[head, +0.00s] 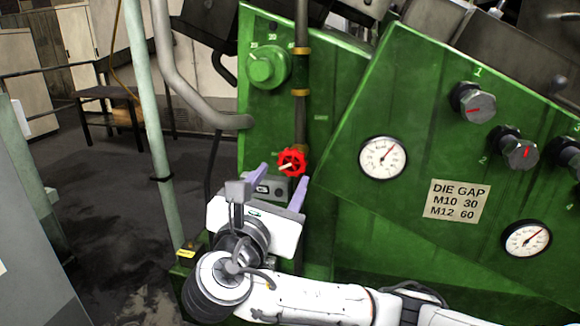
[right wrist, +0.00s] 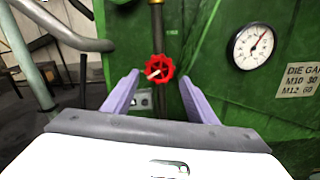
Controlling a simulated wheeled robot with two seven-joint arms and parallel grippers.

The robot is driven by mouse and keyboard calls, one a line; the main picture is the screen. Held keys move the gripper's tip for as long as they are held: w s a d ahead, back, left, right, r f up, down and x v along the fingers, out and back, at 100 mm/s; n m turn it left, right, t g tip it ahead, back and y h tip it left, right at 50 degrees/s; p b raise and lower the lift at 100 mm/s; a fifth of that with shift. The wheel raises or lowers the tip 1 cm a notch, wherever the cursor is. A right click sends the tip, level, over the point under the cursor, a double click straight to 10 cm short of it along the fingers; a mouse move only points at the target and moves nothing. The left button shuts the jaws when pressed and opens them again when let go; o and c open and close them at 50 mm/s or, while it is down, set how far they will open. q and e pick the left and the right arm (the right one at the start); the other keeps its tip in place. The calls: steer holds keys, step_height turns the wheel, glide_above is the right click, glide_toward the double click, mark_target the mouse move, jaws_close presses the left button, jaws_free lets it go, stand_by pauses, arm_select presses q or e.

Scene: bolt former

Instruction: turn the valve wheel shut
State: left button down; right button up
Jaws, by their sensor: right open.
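The red valve wheel (head: 291,161) sits on a vertical brown pipe on the front of the green machine. In the right wrist view the wheel (right wrist: 159,68) shows between and beyond the two purple fingers, with a pale pointer or handle on its face. My right gripper (head: 282,174) is open, its fingers pointing toward the wheel from below. In the right wrist view the gripper (right wrist: 160,88) has a wide gap with nothing held. I cannot tell how far the fingertips are from the wheel. My left gripper is not in view.
A small grey box (head: 268,188) is mounted just below the wheel. The slanted green panel right of it carries gauges (head: 383,158), grey knobs (head: 474,103) and a DIE GAP label (head: 456,201). A green knob (head: 267,66) is upper left. A pale post (head: 149,100) stands left.

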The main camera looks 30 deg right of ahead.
mark_target(291, 163)
steer(key=b+x, duration=0.1)
steer(key=x, duration=0.6)
steer(key=shift+a+f, duration=0.1)
steer(key=c, duration=0.8)
